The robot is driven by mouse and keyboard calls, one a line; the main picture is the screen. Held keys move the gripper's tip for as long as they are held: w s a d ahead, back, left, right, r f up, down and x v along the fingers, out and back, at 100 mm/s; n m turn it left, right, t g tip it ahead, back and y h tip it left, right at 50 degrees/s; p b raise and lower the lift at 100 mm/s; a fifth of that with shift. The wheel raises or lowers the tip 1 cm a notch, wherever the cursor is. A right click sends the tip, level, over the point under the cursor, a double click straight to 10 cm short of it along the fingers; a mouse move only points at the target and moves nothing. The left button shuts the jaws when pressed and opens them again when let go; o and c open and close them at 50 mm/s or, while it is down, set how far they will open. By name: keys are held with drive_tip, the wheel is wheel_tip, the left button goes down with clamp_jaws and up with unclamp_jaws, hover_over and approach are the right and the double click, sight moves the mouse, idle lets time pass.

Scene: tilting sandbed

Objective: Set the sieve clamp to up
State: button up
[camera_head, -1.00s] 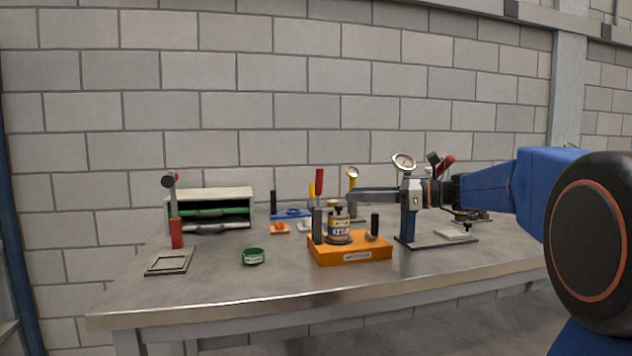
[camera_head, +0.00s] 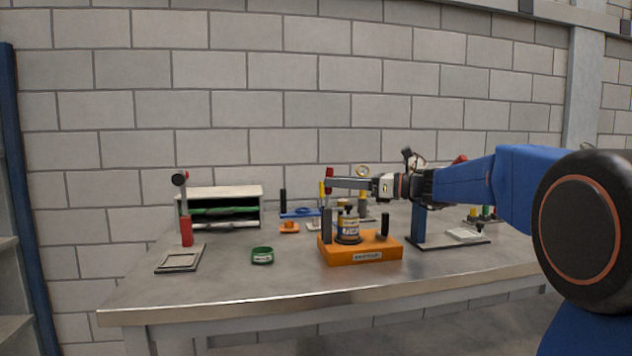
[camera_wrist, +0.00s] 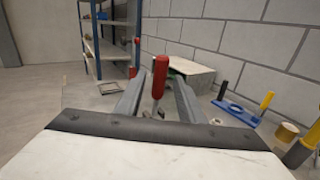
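A red clamp handle (camera_head: 329,174) stands upright behind the orange block in the head view. In the wrist view the red handle (camera_wrist: 159,70) is upright, with a metal stem below it, in the gap between my fingers. I take it for the sieve clamp, but no label is readable. My gripper (camera_head: 332,183) is level, pointing left, with its tips at the handle. In the wrist view my gripper (camera_wrist: 157,98) is open, one finger on each side of the handle. I cannot tell whether a finger touches it. The clamp's base is mostly hidden.
An orange block (camera_head: 362,250) with a labelled jar (camera_head: 349,228) and black posts stands in front of my gripper. The front table area is clear.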

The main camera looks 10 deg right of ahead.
drive_tip(key=x, duration=0.7)
clamp_jaws()
